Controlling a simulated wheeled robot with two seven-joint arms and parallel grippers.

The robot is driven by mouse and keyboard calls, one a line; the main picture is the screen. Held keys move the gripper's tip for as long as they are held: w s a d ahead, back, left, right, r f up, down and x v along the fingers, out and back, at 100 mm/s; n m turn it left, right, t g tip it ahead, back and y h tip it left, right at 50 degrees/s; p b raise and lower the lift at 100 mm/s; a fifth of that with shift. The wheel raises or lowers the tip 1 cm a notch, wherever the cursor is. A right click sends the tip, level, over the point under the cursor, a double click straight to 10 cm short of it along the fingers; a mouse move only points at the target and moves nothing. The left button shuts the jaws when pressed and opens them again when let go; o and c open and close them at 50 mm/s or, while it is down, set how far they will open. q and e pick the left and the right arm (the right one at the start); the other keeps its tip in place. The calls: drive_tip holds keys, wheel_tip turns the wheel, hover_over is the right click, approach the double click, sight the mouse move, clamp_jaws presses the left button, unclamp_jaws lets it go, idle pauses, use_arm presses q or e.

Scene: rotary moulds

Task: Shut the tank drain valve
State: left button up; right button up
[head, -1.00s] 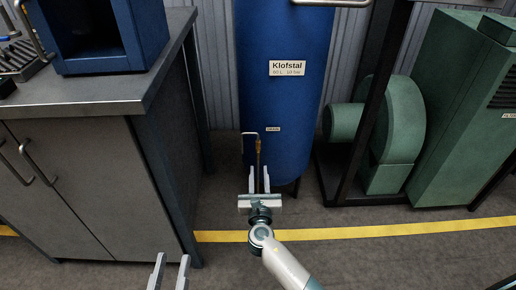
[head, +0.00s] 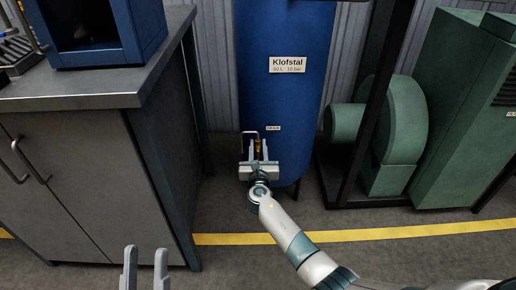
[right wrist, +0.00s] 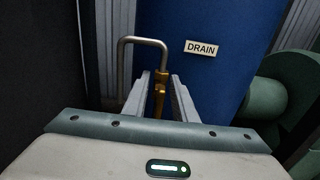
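The blue tank (head: 285,100) stands upright at the centre, with a small "DRAIN" label (right wrist: 201,48) on its lower front. The brass drain valve (head: 258,146) sits low on the tank, beside a bent grey tube (right wrist: 141,41). In the right wrist view the valve's brass part (right wrist: 159,84) stands upright between my right fingers. My right gripper (head: 257,151) is open around it, with a finger on each side and gaps visible. The valve's lower part is partly hidden by the gripper. My left gripper (head: 146,252) is open and empty at the lower left, away from the tank.
A grey cabinet with a metal worktop (head: 90,95) stands left of the tank. A dark frame and a green blower (head: 400,130) stand to the right. A yellow floor line (head: 370,232) crosses in front. The floor before the tank is clear.

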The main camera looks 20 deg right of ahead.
drive_tip(key=shift+c, duration=0.6)
clamp_jaws()
